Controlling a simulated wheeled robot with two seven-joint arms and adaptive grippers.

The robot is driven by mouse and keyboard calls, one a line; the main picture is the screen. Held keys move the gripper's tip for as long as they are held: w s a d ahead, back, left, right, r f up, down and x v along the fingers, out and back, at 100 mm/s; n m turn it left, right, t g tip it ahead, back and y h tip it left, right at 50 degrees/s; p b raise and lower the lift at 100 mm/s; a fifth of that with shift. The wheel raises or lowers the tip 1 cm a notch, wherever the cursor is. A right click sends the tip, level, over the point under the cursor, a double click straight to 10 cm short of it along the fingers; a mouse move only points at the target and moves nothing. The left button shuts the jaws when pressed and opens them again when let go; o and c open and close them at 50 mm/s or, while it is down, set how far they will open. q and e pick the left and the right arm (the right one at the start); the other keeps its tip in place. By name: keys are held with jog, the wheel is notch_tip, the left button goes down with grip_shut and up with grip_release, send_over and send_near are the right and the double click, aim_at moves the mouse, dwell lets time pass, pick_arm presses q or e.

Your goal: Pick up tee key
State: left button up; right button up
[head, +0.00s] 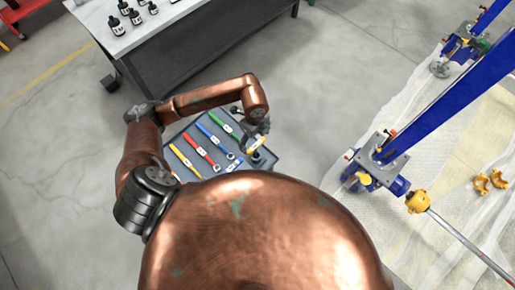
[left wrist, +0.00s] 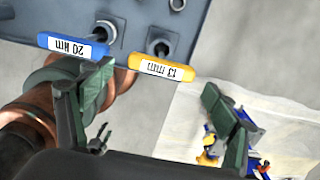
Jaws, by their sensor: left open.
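Two tee keys with labelled handles show in the left wrist view: a yellow one marked 13 mm (left wrist: 160,68) and a blue one marked 20 mm (left wrist: 72,46). They are at the edge of a grey tool top (left wrist: 45,12). In the head view the yellow handle (head: 257,144) is at the tool top's right side, just below my left gripper (head: 260,130). My left gripper is open and empty. In the left wrist view, its fingertips (left wrist: 158,80) lie either side of the yellow handle; the left one overlaps the blue handle's end. I cannot tell whether they touch. My right gripper is out of view.
Long green, blue, red (head: 200,151) and yellow tools lie on the tool top's left. A table (head: 175,25) with black bottles (head: 134,17) is behind. A blue screw-jack frame (head: 440,100) stands on sheeting at right, beside yellow parts. Open floor lies between.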

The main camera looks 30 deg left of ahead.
aim_at(256, 145)
pick_arm(q)
jog(key=shift+f+p, duration=0.45)
jog(key=shift+f, duration=2.35)
jog(key=shift+d, duration=0.1)
jog(key=shift+c, duration=0.6)
jog(key=c, duration=1.3)
jog(key=shift+c, duration=0.2)
